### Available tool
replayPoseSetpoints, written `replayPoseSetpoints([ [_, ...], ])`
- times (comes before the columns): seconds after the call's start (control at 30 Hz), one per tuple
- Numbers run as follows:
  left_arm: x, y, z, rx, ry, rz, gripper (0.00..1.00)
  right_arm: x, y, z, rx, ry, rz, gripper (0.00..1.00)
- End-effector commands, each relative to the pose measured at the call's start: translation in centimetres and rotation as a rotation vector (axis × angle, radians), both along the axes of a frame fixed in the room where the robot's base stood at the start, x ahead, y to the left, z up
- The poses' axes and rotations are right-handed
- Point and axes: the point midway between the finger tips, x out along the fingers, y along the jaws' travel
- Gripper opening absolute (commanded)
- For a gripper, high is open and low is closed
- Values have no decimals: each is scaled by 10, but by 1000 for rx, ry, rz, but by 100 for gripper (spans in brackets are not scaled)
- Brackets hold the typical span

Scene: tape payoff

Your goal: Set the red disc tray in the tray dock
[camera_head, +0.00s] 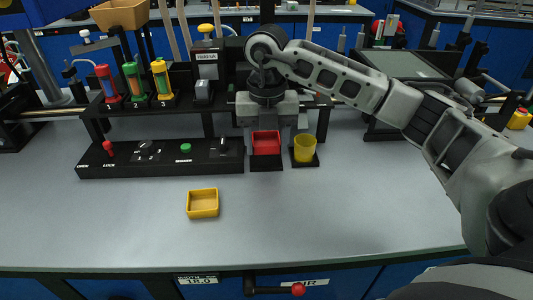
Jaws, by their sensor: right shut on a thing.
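The red disc tray (266,144) is a small open red box in the middle of the camera_head view. It is at a black square base (266,164), which looks like the tray dock; I cannot tell whether the tray rests on it or hangs just above. My right gripper (267,124) comes down from above and is shut on the red tray at its back. The fingertips are partly hidden behind the tray. My left gripper is not in view.
A yellow cup (305,149) stands on a black base close to the right. A yellow square tray (202,203) lies on the grey table in front. A black control panel (160,160) with a red lever is at left.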

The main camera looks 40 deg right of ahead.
Motion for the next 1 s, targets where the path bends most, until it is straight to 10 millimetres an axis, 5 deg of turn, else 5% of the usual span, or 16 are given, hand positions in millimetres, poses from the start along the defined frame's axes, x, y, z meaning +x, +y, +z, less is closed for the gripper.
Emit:
replayPoseSetpoints([
  [0.4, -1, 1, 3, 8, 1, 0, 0, 10, -7, -43, 1, 1, 1, 32],
  [1.0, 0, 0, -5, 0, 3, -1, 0, 10, -6, -56, 0, 0, 1, 32],
])
